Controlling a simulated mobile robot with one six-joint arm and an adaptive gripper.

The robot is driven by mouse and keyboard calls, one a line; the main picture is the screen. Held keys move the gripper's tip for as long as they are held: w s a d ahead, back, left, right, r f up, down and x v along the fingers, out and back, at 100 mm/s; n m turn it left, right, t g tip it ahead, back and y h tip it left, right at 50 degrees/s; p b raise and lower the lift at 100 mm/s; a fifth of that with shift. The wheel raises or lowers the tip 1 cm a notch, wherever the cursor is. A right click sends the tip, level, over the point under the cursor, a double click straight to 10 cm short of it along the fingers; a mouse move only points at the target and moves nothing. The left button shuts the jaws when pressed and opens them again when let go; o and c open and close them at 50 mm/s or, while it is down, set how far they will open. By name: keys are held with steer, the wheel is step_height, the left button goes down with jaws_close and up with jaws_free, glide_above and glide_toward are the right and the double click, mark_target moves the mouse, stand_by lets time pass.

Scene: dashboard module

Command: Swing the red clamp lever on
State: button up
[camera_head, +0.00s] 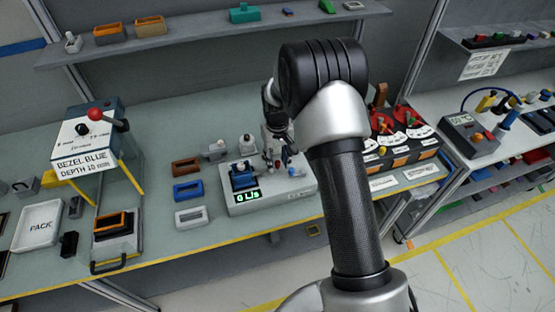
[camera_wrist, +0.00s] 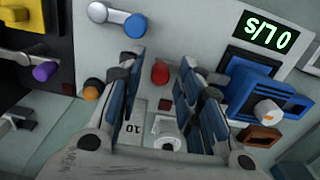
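In the wrist view a red rounded knob (camera_wrist: 160,73), which looks like the end of the red clamp lever, shows on a light grey panel (camera_wrist: 85,70). It lies between the fingers of my gripper (camera_wrist: 160,80) as seen from the wrist; I cannot tell how far beyond the tips it is. The fingers are spread apart with nothing held. The lever's arm and its angle are hard to make out.
A silver lever with a blue end (camera_wrist: 135,25) and an orange knob (camera_wrist: 91,93) are left of the fingers. A blue block (camera_wrist: 250,95) is close on the right. A box with a red ball lever (camera_head: 95,114) stands at left. Coloured bezels (camera_head: 188,190) lie beside the unit.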

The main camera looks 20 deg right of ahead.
steer(key=shift+r, duration=0.1)
step_height(320, 180, up, 12)
stand_by(0.6)
stand_by(0.4)
steer(key=s+a+r+t+b, duration=0.2)
steer(key=s+a+r+b, duration=0.1)
steer(key=s+r, duration=1)
steer(key=s+f+t+b, duration=0.1)
steer(key=s, duration=0.9)
steer(key=s+a+f+t+b, duration=0.1)
steer(key=s+f, duration=0.1)
steer(key=s, duration=0.8)
steer(key=shift+a+f+t+b, duration=0.2)
steer(key=shift+f+t+b, duration=0.1)
steer(key=shift+b, duration=0.1)
